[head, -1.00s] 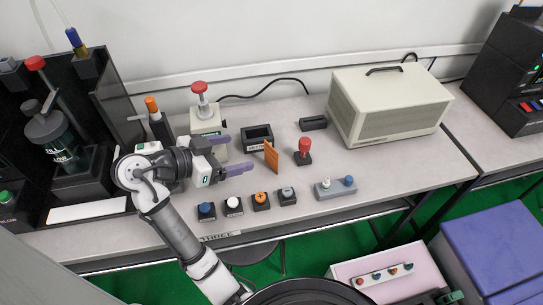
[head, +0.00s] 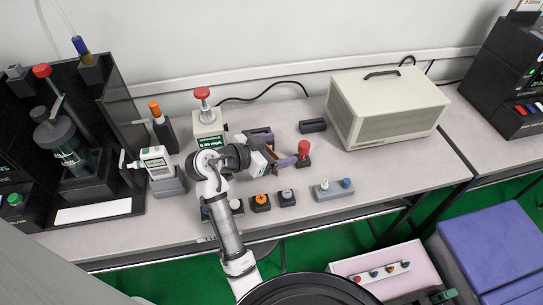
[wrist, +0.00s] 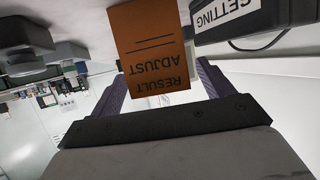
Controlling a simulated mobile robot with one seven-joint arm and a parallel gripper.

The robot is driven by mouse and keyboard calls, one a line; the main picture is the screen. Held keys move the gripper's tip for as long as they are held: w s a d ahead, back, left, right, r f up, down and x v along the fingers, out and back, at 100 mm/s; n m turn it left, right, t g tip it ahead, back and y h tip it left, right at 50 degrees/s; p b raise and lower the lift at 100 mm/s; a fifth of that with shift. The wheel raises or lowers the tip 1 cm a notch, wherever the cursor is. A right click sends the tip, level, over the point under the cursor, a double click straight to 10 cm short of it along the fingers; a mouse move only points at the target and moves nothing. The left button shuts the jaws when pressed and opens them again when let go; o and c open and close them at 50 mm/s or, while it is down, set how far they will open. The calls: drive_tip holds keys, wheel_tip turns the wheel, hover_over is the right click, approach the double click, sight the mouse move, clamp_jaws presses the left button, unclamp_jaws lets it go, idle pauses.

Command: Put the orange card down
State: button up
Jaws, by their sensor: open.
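The orange card (wrist: 153,42) stands upright on the bench, its printed face reading "RESULT ADJUST", upside down in the wrist view. My gripper (head: 281,149) is open, with its purple fingers on either side of the card in the wrist view. I see a gap between the card and each finger, so it does not look gripped. In the head view my wrist and fingers hide most of the card.
A black block labelled "SETTING" (wrist: 235,18) is close beside the card. A red-topped button (head: 304,150) stands just right of my fingers. Small button boxes (head: 260,203) line the front edge. A beige case (head: 385,112) stands at the back right.

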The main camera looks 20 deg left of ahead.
drive_tip(key=shift+w+f, duration=0.15)
drive_tip(key=c, duration=1.1)
